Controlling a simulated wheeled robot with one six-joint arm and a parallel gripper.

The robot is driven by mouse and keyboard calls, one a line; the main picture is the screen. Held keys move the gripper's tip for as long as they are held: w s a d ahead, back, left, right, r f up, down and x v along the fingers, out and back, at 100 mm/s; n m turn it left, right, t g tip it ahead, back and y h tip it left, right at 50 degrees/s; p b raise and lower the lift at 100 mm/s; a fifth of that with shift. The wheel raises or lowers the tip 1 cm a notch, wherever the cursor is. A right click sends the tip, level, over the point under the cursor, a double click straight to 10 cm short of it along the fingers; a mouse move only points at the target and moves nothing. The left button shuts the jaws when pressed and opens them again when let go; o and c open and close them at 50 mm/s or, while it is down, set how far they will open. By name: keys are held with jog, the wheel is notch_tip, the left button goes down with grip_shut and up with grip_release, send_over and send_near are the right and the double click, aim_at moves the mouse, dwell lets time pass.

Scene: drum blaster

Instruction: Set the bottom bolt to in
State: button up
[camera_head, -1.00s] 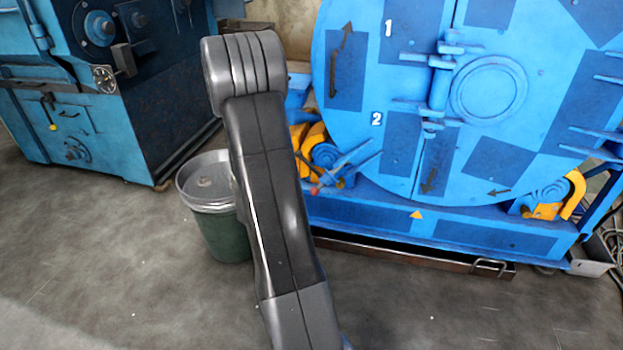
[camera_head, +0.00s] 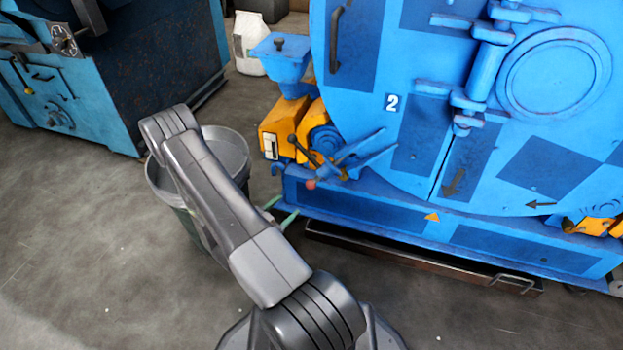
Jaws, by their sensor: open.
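The blue drum door (camera_head: 545,150) fills the right of the head view. A vertical blue latch column (camera_head: 487,72) stands on it, left of a round raised ring. At its lower end, right of the white label 2 (camera_head: 393,103), is a horizontal blue bolt (camera_head: 467,102), which I take as the bottom bolt. I cannot tell whether it is in or out. A second horizontal bolt (camera_head: 451,21) sits higher on the column. My arm rises from the bottom middle toward the left, apart from the door. My gripper is not in view.
A bucket (camera_head: 157,180) stands behind my arm's elbow. Blue levers and a red-knobbed rod (camera_head: 311,183) stick out at the drum's lower left. A brown tray (camera_head: 420,255) lies along the drum's base. The floor (camera_head: 90,260) at left is clear.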

aim_at(311, 184)
jog(key=b+x, duration=0.3)
jog(key=x, duration=1)
jog(key=shift+w+d, duration=0.1)
jog(key=shift+w, duration=0.05)
